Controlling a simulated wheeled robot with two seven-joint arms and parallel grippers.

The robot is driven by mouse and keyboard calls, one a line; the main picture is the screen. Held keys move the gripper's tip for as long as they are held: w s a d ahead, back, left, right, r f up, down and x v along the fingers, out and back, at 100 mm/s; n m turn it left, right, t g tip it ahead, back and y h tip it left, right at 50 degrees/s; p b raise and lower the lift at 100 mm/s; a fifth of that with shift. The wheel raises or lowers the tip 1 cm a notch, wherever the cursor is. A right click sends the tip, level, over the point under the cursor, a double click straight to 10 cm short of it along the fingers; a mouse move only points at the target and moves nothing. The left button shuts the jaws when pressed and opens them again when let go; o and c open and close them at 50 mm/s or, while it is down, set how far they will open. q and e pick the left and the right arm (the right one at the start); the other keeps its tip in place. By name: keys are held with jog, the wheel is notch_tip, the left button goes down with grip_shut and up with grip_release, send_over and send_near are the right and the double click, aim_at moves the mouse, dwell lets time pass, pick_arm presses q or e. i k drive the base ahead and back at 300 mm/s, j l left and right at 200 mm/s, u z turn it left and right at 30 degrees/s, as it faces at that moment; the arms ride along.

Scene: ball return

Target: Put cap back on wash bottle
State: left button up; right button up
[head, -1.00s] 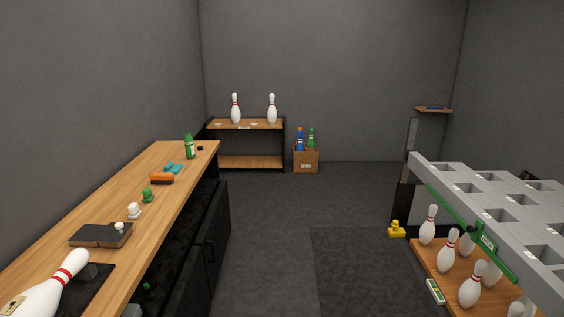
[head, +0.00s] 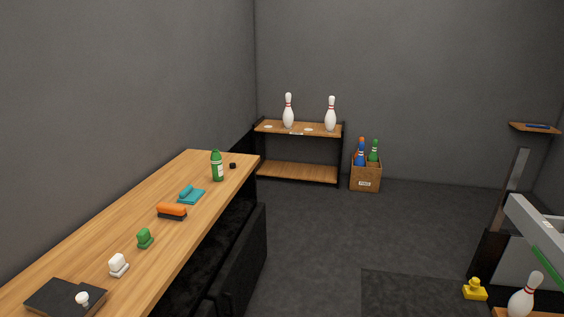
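A green wash bottle (head: 217,167) with a pale label stands upright near the far end of the wooden workbench. The bottle's top is too small to make out clearly. Neither of my grippers shows in the head view.
On the workbench (head: 120,222) are a teal cloth (head: 191,195), an orange brush (head: 172,211), a green object (head: 145,238), a white object (head: 119,265) and a dark box. A shelf (head: 300,175) with two pins and a crate (head: 366,180) stand behind.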

aim_at(217, 167)
jog(key=i+l+u, duration=0.35)
jog(key=i, duration=0.15)
jog(key=i+l+u, duration=0.35)
jog(key=i+l, duration=0.3)
jog(key=i, duration=0.2)
jog(key=i+l, duration=0.3)
jog(key=i, duration=0.2)
jog(key=i+l, duration=0.3)
jog(key=i, duration=0.2)
jog(key=i+l, duration=0.3)
jog(key=i, duration=0.2)
jog(key=i+l, duration=0.3)
jog(key=i, duration=0.2)
